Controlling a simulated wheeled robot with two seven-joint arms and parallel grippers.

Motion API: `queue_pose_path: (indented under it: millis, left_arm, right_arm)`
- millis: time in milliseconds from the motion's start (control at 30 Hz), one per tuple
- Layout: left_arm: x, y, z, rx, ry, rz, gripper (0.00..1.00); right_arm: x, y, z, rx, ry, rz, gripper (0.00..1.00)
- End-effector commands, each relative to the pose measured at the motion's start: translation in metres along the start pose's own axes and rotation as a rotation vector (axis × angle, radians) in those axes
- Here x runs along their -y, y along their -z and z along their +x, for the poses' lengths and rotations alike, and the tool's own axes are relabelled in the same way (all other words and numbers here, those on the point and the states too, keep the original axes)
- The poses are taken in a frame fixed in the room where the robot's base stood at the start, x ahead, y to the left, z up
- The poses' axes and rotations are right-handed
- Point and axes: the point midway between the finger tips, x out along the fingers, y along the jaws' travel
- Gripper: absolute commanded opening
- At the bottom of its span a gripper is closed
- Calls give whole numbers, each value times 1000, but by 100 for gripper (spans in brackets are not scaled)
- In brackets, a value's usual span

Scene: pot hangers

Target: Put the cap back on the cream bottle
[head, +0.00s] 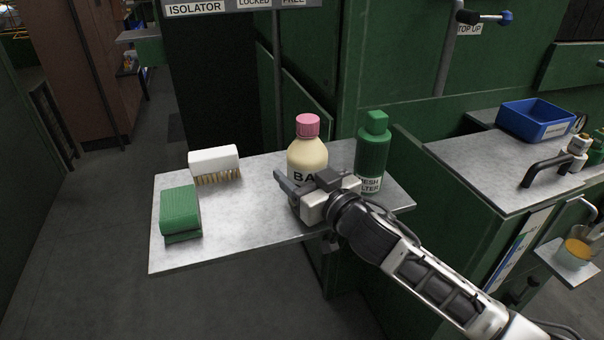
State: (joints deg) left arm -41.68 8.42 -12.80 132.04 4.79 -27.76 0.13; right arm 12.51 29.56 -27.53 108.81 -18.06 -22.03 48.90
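The cream bottle (308,153) stands upright on the grey shelf, with black lettering partly hidden on its front. A pink cap (307,125) sits on top of its neck and looks level; I cannot tell how tightly it is on. My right gripper (286,187) comes in from the right and is low in front of the bottle, covering its lower part. I cannot tell whether its fingers touch the bottle or how far apart they are. My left gripper is not in view.
A green bottle (373,150) with a green cap stands right of the cream bottle. A white brush (213,160) and a green sponge-like block (180,210) are on the left of the grey shelf (245,215). The shelf's middle is clear. A blue bin (535,121) sits on the right counter.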

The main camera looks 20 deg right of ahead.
Motion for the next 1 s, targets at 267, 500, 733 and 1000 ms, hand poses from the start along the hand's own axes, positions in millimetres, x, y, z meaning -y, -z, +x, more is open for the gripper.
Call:
queue_pose_path:
  millis: [267,500,733,1000]
  left_arm:
    - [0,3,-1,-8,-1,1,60]
    - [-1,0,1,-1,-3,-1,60]
    - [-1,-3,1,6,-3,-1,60]
    - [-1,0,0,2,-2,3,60]
  right_arm:
    - [0,-1,0,-2,1,0,0]
    - [0,-4,-1,0,0,-1,85]
    - [0,-3,-1,0,0,-1,85]
    - [0,-2,-31,4,1,0,85]
